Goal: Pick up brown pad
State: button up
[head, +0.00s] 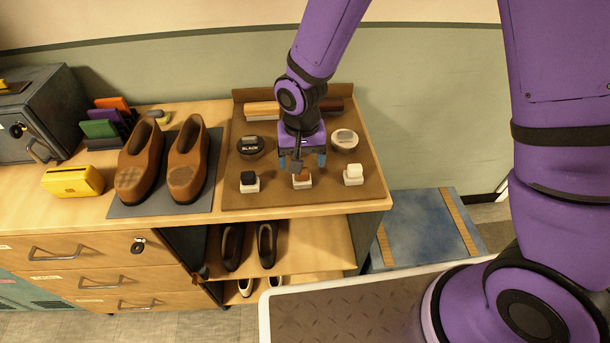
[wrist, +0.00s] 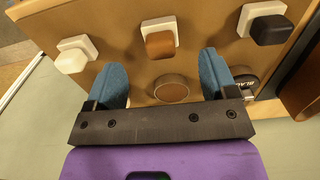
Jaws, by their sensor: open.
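The brown pad (head: 302,176) sits in the middle of the front row on the brown mat, in a small white holder. In the wrist view the brown pad (wrist: 160,45) stands on its white holder (wrist: 163,25), just ahead of the fingertips and centred between them. My gripper (head: 301,163) is above and slightly behind the pad in the head view and hides part of it. In the wrist view my gripper (wrist: 160,72) has its blue fingers wide apart, with nothing between them held.
A black pad (head: 248,181) and a white pad (head: 353,174) stand on either side in similar holders. Behind are a black tin (head: 250,146), a pale tin (head: 345,139) and a brown round tin (wrist: 171,88). Brown shoes (head: 186,165) stand left. The mat (head: 275,200) is bare in front.

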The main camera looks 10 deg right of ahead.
aim_at(302, 176)
jog(key=shift+w+f, duration=0.2)
jog(key=shift+f, duration=1.65)
jog(key=shift+w+f, duration=0.2)
jog(key=shift+f, duration=1.6)
jog(key=c, duration=1.1)
jog(key=shift+r, duration=0.15)
